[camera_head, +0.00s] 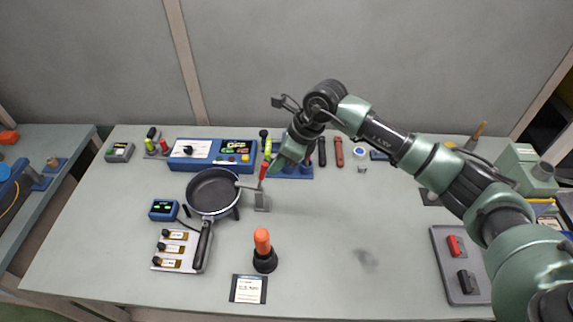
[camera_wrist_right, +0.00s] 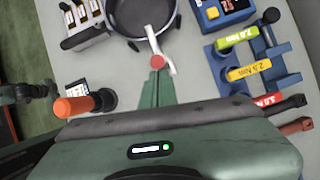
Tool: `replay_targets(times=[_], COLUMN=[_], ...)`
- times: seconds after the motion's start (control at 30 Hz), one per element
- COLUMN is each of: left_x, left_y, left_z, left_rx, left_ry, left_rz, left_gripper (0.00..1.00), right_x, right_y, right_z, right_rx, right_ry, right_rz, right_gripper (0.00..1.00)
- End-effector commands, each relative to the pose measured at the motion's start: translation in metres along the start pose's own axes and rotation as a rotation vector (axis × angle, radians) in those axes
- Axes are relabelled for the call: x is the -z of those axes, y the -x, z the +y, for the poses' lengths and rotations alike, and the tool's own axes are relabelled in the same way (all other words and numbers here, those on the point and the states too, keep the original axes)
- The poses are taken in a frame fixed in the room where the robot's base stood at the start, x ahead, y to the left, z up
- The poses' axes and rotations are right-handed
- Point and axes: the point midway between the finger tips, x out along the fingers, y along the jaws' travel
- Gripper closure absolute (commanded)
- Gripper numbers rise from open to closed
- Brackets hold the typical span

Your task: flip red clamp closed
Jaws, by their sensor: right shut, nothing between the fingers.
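The red clamp stands beside the pan. Its red handle (camera_head: 264,170) points up above a grey metal bracket (camera_head: 262,201). In the right wrist view the red handle tip (camera_wrist_right: 157,62) lies at the fingertips, with the light metal arm (camera_wrist_right: 160,42) reaching towards the pan. My right gripper (camera_head: 270,172) is shut with nothing held. Its fingertips (camera_wrist_right: 157,76) are right at the red tip; I cannot tell whether they touch it. The black pan (camera_head: 213,190) lies left of the clamp and also shows in the right wrist view (camera_wrist_right: 140,15). My left gripper is not in view.
An orange-topped black tool (camera_head: 263,250) stands in front of the clamp. A blue control box (camera_head: 212,154) and a blue rack with several torque drivers (camera_wrist_right: 250,70) are behind. A tray (camera_head: 440,245) lies at the right. The table's middle right is clear.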

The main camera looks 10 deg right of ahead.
Motion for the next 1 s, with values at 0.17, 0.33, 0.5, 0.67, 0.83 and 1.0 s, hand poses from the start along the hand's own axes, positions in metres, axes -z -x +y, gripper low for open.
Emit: replay_targets(times=[0.17, 0.33, 0.5, 0.67, 0.83, 1.0], left_x=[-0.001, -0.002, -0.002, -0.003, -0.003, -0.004], left_y=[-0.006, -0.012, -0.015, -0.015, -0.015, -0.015], left_z=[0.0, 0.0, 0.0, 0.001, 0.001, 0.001], left_rx=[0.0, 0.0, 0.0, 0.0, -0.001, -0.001], left_ry=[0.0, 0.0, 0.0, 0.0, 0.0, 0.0], left_rz=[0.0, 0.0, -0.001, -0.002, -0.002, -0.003], left_gripper=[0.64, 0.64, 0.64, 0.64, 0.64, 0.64], right_x=[-0.016, -0.022, -0.028, -0.031, -0.033, -0.034], right_y=[-0.002, -0.004, -0.005, -0.005, -0.004, -0.004], right_z=[0.003, 0.005, 0.006, 0.007, 0.007, 0.008], right_rx=[0.024, 0.023, 0.022, 0.022, 0.021, 0.021], right_ry=[0.011, 0.007, 0.007, 0.008, 0.009, 0.01], right_rz=[0.115, 0.126, 0.124, 0.121, 0.118, 0.114], right_gripper=[1.0, 1.0, 1.0, 1.0, 1.0, 1.0])
